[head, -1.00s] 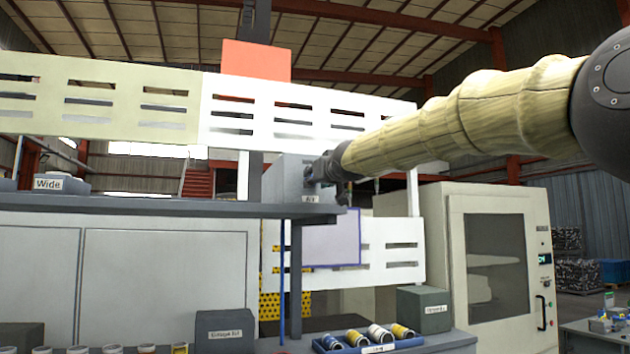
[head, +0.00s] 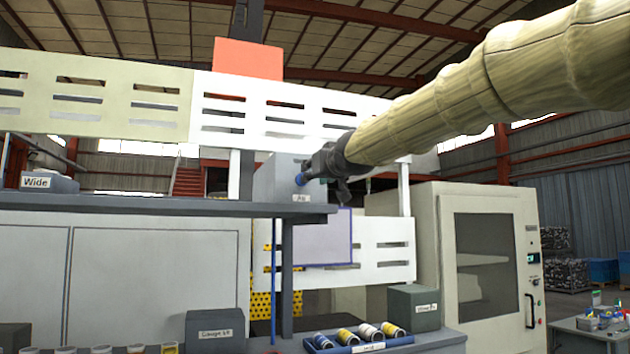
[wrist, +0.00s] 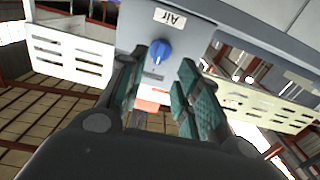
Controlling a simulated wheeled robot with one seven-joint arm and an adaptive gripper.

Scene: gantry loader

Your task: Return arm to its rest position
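My gripper (head: 322,174) is at the end of my sleeved arm, in front of the grey box labelled "Air" (head: 276,178) in the head view. In the wrist view my gripper (wrist: 166,88) has its two green-padded fingers apart with nothing between them. A blue knob (wrist: 159,51) on the box shows just beyond the fingertips, apart from them.
A grey shelf (head: 150,207) runs below and left of the gripper, bearing a box labelled "Wide" (head: 48,182). White slotted rails (head: 290,112) span behind. A cream cabinet (head: 490,260) stands right.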

